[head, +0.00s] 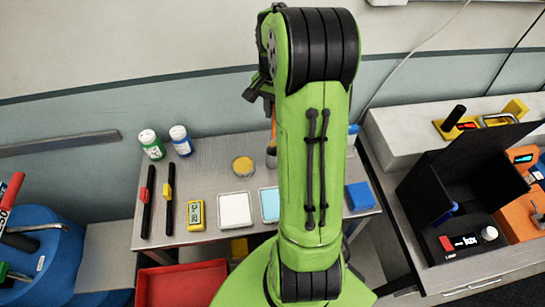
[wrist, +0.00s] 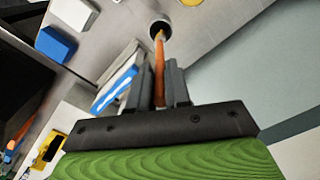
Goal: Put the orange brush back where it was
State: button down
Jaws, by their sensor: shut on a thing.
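The orange brush (wrist: 159,72) is held between the two grey fingers of my gripper (wrist: 160,85), which is shut on it. Its far end reaches the dark opening of a small round cup (wrist: 153,29) in the wrist view. I cannot tell how deep inside the cup the end is. In the head view a short piece of the brush (head: 273,122) shows beside my arm, above the grey cup (head: 271,158) on the table. My arm hides most of the gripper there.
The grey table (head: 210,180) holds a yellow round tin (head: 243,166), a white tray (head: 235,210), a light blue tray (head: 269,204), a blue block (head: 359,196) and two bottles (head: 152,145) (head: 181,141). A black open box (head: 450,190) stands at right. A red bin (head: 182,285) is in front.

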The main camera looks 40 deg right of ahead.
aim_at(274, 133)
notch_tip(274, 133, down, 10)
jog(key=shift+w+d+r, duration=0.1)
jog(key=c, duration=1.1)
grip_release()
